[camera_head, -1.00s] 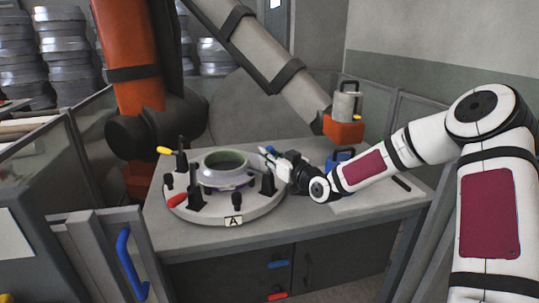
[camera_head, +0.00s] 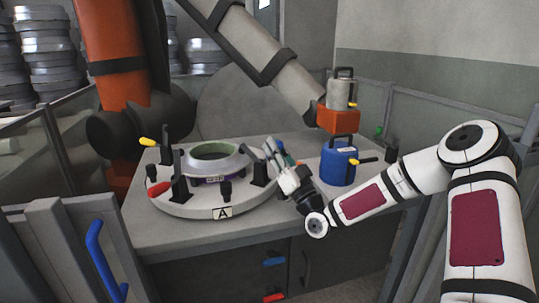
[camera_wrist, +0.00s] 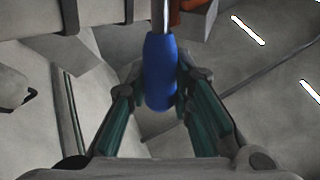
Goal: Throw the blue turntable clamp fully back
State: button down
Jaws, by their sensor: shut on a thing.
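The round grey turntable (camera_head: 200,208) with tag A stands on the bench and bears a green-lined ring mould (camera_head: 216,158). Black clamps stand around it, one with a yellow handle (camera_head: 148,142), one with a red handle (camera_head: 160,188). My gripper (camera_head: 275,152) is at the turntable's right edge, beside a black clamp post (camera_head: 260,170), fingers pointing up and left. In the wrist view the blue clamp handle (camera_wrist: 160,72) lies between the green finger pads of my gripper (camera_wrist: 162,92), which is shut on it. The fingers hide the handle in the head view.
Metal fence panels (camera_head: 60,225) flank the bench.

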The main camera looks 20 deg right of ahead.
jog(key=shift+s+d+f+m+t+h+b, duration=0.25)
jog(key=shift+f+m+t+h+b, duration=0.15)
jog(key=shift+m+t+b, duration=0.3)
jog(key=shift+s+d+f+m+t+h+b, duration=0.15)
jog(key=shift+d+f+m+t+h+b, duration=0.1)
jog(key=shift+m+t+h+b, duration=0.4)
jog(key=shift+y, duration=0.25)
jog(key=c, duration=1.4)
grip_release()
jog(key=shift+s, duration=0.1)
jog(key=s+d+f, duration=0.2)
jog(key=s+d, duration=0.1)
jog(key=s, duration=1)
jog(key=shift+s, duration=0.35)
